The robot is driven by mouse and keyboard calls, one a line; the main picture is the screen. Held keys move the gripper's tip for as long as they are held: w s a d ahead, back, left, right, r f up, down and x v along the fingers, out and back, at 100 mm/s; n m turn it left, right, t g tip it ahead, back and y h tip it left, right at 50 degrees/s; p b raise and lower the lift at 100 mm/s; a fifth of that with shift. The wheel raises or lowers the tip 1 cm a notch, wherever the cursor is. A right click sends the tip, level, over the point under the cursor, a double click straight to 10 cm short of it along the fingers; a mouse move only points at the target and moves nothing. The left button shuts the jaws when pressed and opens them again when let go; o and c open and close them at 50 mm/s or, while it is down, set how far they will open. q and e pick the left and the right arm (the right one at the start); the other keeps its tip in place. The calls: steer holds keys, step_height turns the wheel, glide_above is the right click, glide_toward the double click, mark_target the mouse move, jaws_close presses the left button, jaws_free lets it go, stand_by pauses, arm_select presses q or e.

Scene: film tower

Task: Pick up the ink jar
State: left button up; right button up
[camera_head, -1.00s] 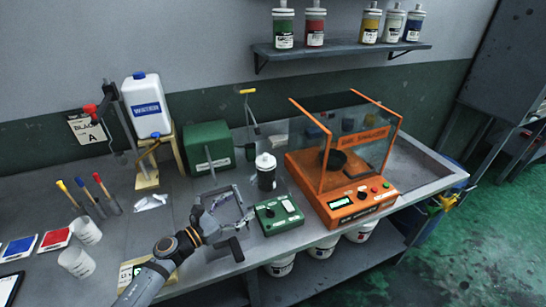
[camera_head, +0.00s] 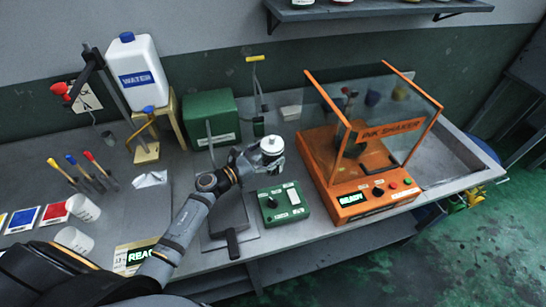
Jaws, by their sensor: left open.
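The ink jar (camera_head: 271,145) stands on the bench, with its white lid showing. Its dark body is mostly hidden behind my left gripper. My left gripper (camera_head: 266,158) is open and right at the jar, on its near left side. I cannot tell whether the fingers touch the jar. My right gripper is not in view.
The orange ink shaker (camera_head: 358,202) with clear walls stands to the right. A green control box (camera_head: 283,204) sits in front of the jar, and a flat plate with a black handle (camera_head: 232,243) lies left of it. A green box (camera_head: 211,119) and water jug (camera_head: 138,75) stand behind.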

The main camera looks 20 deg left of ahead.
mark_target(281, 145)
arm_select(q)
steer(key=shift+w+d+r+p, duration=0.5)
steer(key=shift+w+d+p, duration=0.15)
steer(key=shift+w+p, duration=0.2)
steer(key=x, duration=0.2)
steer(key=shift+w+d+f+p, duration=0.15)
steer(key=shift+d+f+p, duration=0.1)
steer(key=shift+p, duration=0.05)
steer(key=shift+w+d+f, duration=0.15)
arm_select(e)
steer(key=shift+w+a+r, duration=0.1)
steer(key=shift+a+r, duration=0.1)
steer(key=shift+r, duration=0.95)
arm_select(q)
steer(key=shift+c, duration=1)
steer(key=c, duration=1.2)
steer(key=shift+c, duration=1.4)
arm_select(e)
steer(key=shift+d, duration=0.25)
arm_select(q)
jaws_close()
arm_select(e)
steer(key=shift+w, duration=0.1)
